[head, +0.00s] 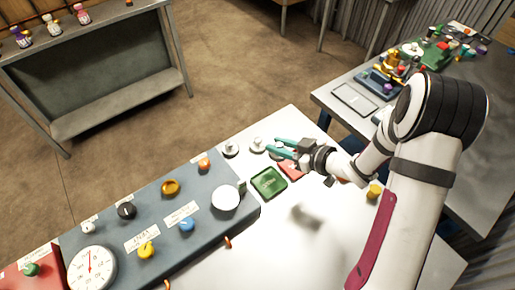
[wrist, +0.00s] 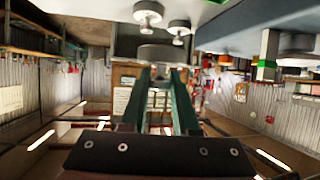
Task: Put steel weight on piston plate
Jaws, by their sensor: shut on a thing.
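My gripper (head: 276,147) has teal fingers and reaches left over the far edge of the white table. In the wrist view the fingers (wrist: 160,75) are shut on a grey round steel weight (wrist: 160,53). In the head view the held weight is mostly hidden by the fingers. Two other steel weights with knobs stand to the left of the gripper, one nearer (head: 258,144) and one further left (head: 231,149). They also show at the top of the wrist view. A pale round disc, which looks like the piston plate (head: 225,198), sits at the right end of the blue-grey panel.
The blue-grey panel (head: 150,235) carries several coloured knobs and a white dial gauge (head: 91,269). A green tray (head: 268,182) and a red tray (head: 292,171) lie between the panel and my arm. A yellow knobbed object (head: 374,191) stands right. The near table is clear.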

